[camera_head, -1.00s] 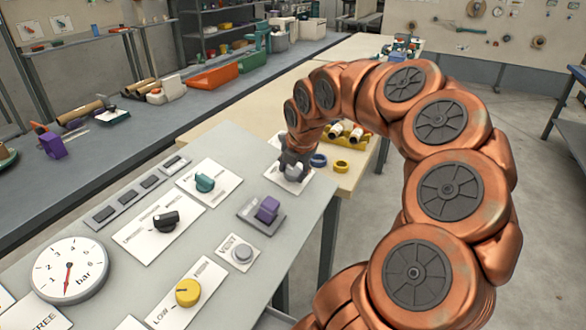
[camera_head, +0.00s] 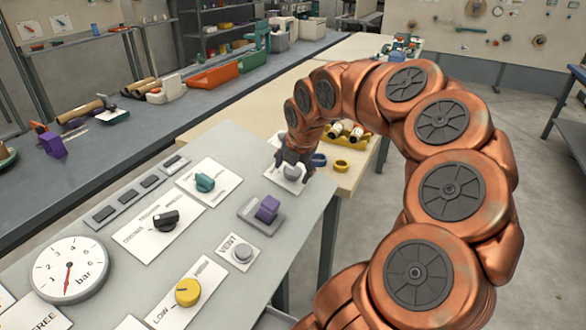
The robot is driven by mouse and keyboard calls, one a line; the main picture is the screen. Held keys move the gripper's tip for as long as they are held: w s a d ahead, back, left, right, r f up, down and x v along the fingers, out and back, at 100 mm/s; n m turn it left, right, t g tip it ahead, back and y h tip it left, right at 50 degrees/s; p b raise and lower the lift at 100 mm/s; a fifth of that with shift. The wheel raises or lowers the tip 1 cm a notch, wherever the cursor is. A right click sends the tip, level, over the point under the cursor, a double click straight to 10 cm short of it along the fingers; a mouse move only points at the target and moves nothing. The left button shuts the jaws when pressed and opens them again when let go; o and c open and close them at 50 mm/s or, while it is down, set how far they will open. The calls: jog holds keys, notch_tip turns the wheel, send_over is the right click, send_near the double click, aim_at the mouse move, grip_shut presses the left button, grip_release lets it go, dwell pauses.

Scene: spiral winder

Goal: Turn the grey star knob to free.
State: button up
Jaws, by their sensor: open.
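My gripper (camera_head: 293,172) is at the far right end of the grey panel, pointing down, with its fingers apart. A light grey knob (camera_head: 291,174) on a white plate (camera_head: 272,173) is between or just behind the fingers. Its star shape and any marks on its plate are hidden or too small to make out. I cannot tell whether the fingers touch it. A plate lettered FREE (camera_head: 42,320) is cut off at the lower left edge, and no knob shows on it.
The panel (camera_head: 230,150) also bears a teal knob (camera_head: 205,182), a black knob (camera_head: 164,220), a purple part (camera_head: 267,209), a grey VENT button (camera_head: 242,252), a yellow knob (camera_head: 188,292) and a gauge (camera_head: 69,268). Blue and yellow rings (camera_head: 342,166) lie beyond the gripper.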

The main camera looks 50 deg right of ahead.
jog(key=shift+r, duration=0.1)
jog(key=v, duration=1.1)
jog(key=shift+s+r, duration=0.15)
jog(key=shift+r, duration=0.25)
jog(key=shift+a, duration=0.1)
jog(key=a+m+p, duration=0.1)
jog(key=a, duration=0.4)
jog(key=a+m, duration=0.2)
jog(key=a, duration=0.3)
jog(key=shift+a+g+y+p, duration=0.25)
jog(key=shift+g+y+p, duration=0.15)
jog(key=s+a+f+m+g+p, duration=0.2)
jog(key=s+a+f+m, duration=0.2)
jog(key=s+a+m, duration=0.4)
jog(key=s+a+f+m+g+y+p, duration=0.1)
jog(key=s+a+f+m+g+p, duration=0.1)
jog(key=s+a+m, duration=0.6)
jog(key=s+a+f+g, duration=0.1)
jog(key=a+f, duration=0.1)
jog(key=a, duration=0.1)
jog(key=shift+s+f+m+p, duration=0.25)
jog(key=shift+f+m+p, duration=0.1)
jog(key=shift+m+p, duration=0.05)
jog(key=shift+s+a+f+m, duration=0.25)
jog(key=shift+s+f+m, duration=0.05)
jog(key=shift+s+m, duration=0.3)
jog(key=shift+c, duration=0.2)
